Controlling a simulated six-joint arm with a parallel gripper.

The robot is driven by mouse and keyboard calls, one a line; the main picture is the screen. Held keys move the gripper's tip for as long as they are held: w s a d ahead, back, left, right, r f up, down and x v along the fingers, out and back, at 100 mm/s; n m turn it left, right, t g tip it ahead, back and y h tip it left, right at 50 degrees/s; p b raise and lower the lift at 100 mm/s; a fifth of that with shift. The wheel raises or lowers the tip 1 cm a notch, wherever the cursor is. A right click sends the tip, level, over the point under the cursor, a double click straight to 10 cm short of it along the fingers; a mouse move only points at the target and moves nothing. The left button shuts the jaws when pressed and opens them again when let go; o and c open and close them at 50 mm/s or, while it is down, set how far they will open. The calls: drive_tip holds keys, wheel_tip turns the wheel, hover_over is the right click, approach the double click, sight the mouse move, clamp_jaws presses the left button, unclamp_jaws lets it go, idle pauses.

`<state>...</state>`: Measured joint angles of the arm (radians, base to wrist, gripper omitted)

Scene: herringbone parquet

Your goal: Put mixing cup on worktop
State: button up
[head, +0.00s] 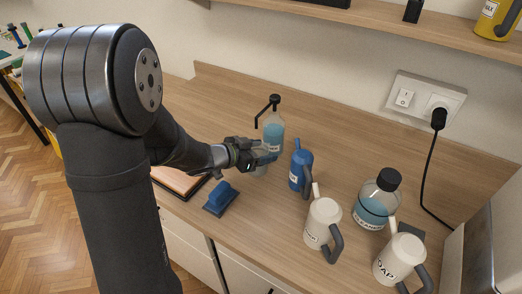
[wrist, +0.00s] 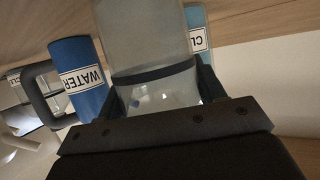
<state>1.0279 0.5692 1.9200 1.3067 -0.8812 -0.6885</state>
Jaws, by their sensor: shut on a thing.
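My gripper (head: 262,157) is shut on a clear, greyish mixing cup (wrist: 145,40), with a finger on either side of it in the wrist view. In the head view the cup (head: 260,171) is mostly hidden by my gripper; only a pale part shows below the fingers. It is over the wooden worktop (head: 330,125), just in front of a clear pump bottle (head: 273,133) of blue liquid. I cannot tell whether the cup's base touches the worktop.
A blue WATER bottle (head: 300,170) stands close to the right of my gripper. Two white handled jugs (head: 322,222) (head: 398,258) and a black-capped bottle (head: 375,205) stand farther right. A blue brush-like block (head: 221,196) lies in front. Bare worktop lies behind the bottles.

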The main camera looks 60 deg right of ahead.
drive_tip(key=shift+f, duration=0.15)
drive_tip(key=o, duration=1.1)
drive_tip(key=shift+r, duration=0.2)
drive_tip(key=v, duration=1.2)
drive_tip(key=x, duration=1.2)
drive_tip(key=shift+d, duration=0.1)
drive_tip(key=shift+r, duration=1.15)
